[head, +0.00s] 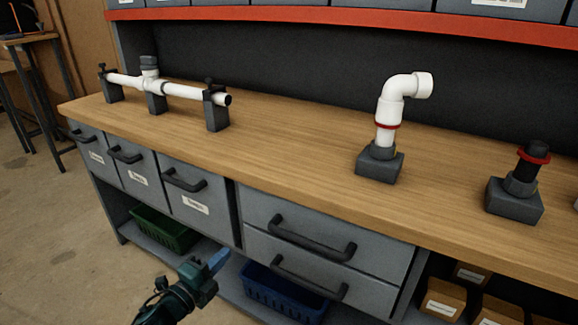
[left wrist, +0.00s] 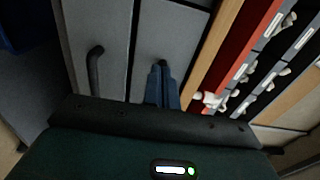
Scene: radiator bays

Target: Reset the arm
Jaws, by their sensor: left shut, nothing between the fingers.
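My left gripper (head: 217,260) hangs low in front of the workbench, below the worktop's front edge and near the drawers. Its blue fingers are shut with nothing between them. In the left wrist view the left gripper (left wrist: 161,85) points at the grey drawer fronts (left wrist: 105,30), its fingertips overlapping a dark handle in the picture. I cannot tell whether they touch it. My right gripper is not in view.
On the wooden worktop (head: 290,150) stand a white pipe on clamps (head: 185,91), a white elbow pipe (head: 388,108) in a grey block, and a dark red-ringed fitting (head: 530,165). A green crate (head: 165,232) and blue crate (head: 285,290) sit below. Open floor lies left.

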